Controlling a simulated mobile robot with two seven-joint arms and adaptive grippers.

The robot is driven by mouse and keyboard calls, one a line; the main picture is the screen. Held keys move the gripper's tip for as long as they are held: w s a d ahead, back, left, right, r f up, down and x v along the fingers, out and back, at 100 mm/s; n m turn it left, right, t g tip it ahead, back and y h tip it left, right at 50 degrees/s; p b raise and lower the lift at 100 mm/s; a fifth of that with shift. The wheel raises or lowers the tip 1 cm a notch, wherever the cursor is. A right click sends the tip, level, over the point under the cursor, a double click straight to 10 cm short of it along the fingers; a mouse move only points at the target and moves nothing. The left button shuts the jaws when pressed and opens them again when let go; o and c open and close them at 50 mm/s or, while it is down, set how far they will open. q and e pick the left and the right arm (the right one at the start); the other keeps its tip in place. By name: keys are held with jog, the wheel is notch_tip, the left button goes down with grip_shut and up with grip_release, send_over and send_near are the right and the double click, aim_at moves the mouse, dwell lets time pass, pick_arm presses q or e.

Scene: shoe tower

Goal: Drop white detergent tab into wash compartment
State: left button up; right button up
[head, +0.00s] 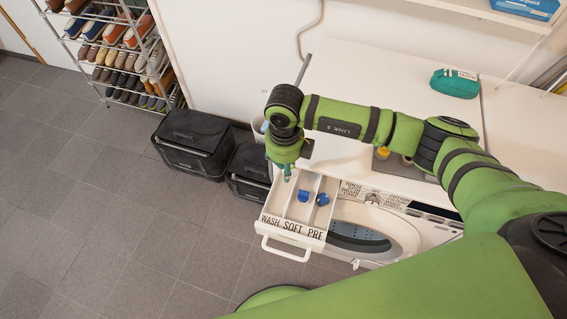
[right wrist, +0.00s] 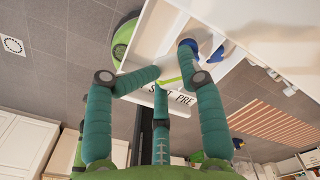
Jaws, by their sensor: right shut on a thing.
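The detergent drawer (head: 294,233) is pulled out of the white washing machine, its front lettered WASH, SOFT and PRE from left to right. The wash compartment (head: 272,204) is at the left. My right gripper (head: 287,177) points down over the drawer's inner left part, above the wash side. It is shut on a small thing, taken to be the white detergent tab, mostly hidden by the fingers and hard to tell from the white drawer. In the right wrist view the fingers (right wrist: 165,78) close in over the drawer (right wrist: 180,25). My left gripper is not in view.
Two blue items (head: 304,196) (head: 322,199) lie in the drawer right of the gripper. The machine's round door (head: 362,237) is below the panel. A green pouch (head: 455,83) lies on top. Black bins (head: 193,142) and a shoe rack (head: 120,50) stand to the left.

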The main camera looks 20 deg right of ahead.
notch_tip(320, 180, down, 4)
jog(key=shift+f+b, duration=0.2)
jog(key=shift+b, duration=1)
jog(key=shift+a+f, duration=0.1)
jog(key=shift+f, duration=0.15)
jog(key=o, duration=1.1)
jog(key=shift+r, duration=0.2)
